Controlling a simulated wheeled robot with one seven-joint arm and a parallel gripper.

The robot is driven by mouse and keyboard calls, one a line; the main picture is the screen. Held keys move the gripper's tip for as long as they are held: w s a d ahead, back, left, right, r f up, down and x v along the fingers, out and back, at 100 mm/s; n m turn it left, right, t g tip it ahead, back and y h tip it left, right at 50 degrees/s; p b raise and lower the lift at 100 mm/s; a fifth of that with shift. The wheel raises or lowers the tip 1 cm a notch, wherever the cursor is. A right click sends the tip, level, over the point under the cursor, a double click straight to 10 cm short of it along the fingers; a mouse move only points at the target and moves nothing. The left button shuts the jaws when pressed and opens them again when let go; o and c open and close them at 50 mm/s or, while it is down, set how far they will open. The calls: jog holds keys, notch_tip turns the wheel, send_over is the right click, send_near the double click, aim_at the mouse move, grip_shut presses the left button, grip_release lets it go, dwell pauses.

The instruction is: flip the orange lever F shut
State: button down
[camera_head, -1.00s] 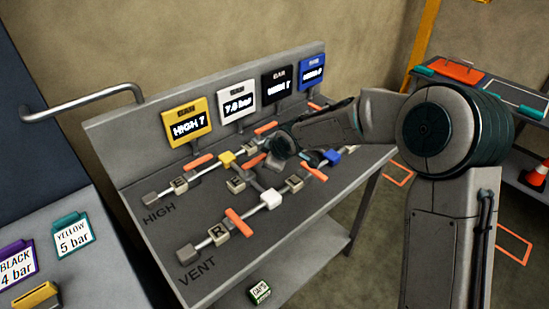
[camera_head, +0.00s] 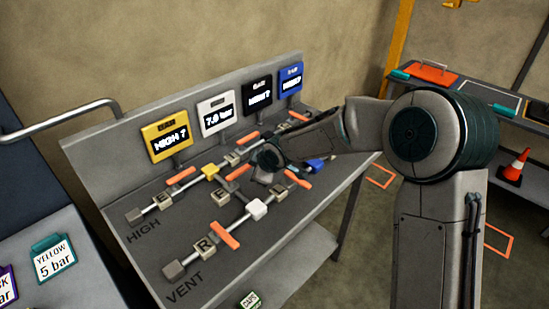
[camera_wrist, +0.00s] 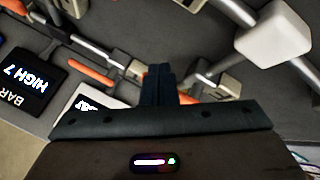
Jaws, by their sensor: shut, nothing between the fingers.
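Several orange levers sit on valve blocks along two pipe lines on the grey bench (camera_head: 135,245). I cannot read the letter F on any block, so I cannot tell for sure which lever is F. My gripper (camera_wrist: 160,80) is shut and empty, low over the middle of the bench. In the head view its fingers are mostly hidden by my wrist. One orange lever (camera_wrist: 187,98) lies right beside the fingers in the wrist view, partly hidden behind the gripper body; I cannot tell whether they touch. An orange lever (camera_head: 238,172) shows just left of my gripper in the head view.
A white junction block (camera_head: 257,209) and the R valve with its orange lever (camera_head: 224,236) stand on the front line. A yellow block (camera_head: 210,171) is on the back line. Upright gauge displays (camera_head: 219,117) stand behind.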

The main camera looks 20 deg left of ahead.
jog(key=shift+s+d+r, duration=0.1)
jog(key=shift+s+d, duration=0.2)
jog(key=shift+d, duration=0.25)
jog(key=shift+s+d+r, duration=0.1)
jog(key=shift+s+d, duration=0.2)
jog(key=shift+d, duration=0.25)
jog(key=w+d+r+p, duration=0.1)
jog(key=d+r, duration=0.4)
jog(key=r, duration=0.2)
jog(key=shift+d+r, duration=0.25)
jog(key=shift+d, duration=0.1)
jog(key=shift+d, duration=0.1)
jog(key=s+d+r+m+h, duration=0.25)
jog(key=s+d+m, duration=0.2)
jog(key=d, duration=0.45)
jog(key=s+d+r+m+h, duration=0.1)
jog(key=s+d+m+h, duration=0.3)
jog(key=d, duration=0.5)
jog(key=s+d+r+m, duration=0.1)
jog(key=s+d+m, duration=0.4)
jog(key=s, duration=0.4)
jog(key=s+d+r+m+g+y, duration=0.1)
jog(key=s+d+m, duration=0.4)
jog(key=s, duration=0.4)
jog(key=shift+d+g, duration=0.3)
jog(key=shift+d, duration=0.1)
jog(key=shift+a, duration=0.1)
